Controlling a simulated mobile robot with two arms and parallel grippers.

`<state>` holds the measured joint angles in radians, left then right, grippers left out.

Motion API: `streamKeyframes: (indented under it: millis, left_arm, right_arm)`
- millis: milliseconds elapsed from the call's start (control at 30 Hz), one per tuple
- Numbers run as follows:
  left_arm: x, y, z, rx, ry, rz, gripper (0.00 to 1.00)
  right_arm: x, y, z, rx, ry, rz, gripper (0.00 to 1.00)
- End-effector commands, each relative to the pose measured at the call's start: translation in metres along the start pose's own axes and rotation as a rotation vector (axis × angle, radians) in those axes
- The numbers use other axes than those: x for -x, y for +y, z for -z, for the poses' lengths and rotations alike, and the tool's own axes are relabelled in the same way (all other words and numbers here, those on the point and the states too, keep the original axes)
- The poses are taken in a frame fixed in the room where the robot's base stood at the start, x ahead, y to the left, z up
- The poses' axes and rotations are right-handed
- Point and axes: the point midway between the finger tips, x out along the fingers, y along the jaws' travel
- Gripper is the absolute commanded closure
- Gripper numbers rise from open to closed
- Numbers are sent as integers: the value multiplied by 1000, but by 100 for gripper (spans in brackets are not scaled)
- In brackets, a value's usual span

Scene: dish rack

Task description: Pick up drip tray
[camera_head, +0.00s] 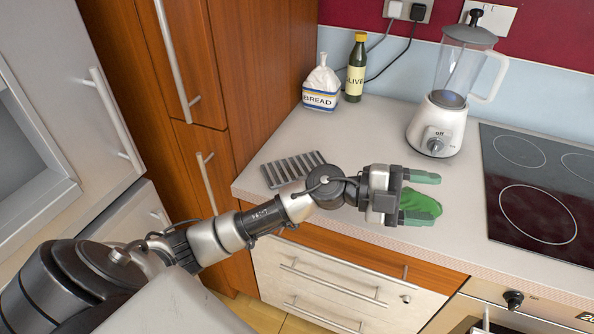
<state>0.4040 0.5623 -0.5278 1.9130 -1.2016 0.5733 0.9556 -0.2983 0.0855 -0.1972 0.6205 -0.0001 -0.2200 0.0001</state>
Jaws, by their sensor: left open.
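The drip tray (292,167) is a grey, ribbed rack lying flat on the counter near its left end. My left arm reaches in from the lower left, and its wrist passes in front of the tray's right side. My left gripper (432,198) is open and points right, to the right of the tray and apart from it. A green object (420,204) shows between and below its fingers; I cannot tell whether they touch it. My right gripper is not in view.
A bread bag (322,84) and an olive oil bottle (356,68) stand behind the tray. A blender (440,120) stands to the right, beside a black hob (540,190). The tall wooden cabinet (255,70) bounds the counter's left. Counter between tray and blender is clear.

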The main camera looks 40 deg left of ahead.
Motion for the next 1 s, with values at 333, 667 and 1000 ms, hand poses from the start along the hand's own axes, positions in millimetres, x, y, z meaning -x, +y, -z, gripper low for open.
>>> streamKeyframes:
  millis: [333, 667, 1000]
  left_arm:
    - [130, 1, -104, -37, -452, -1123, 36]
    - [228, -45, -124, 138, -896, -1426, 36]
    - [235, -4, -144, 141, -902, -1431, 36]
  right_arm:
    - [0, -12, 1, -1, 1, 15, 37]
    - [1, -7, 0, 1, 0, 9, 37]
    - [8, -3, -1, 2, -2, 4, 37]
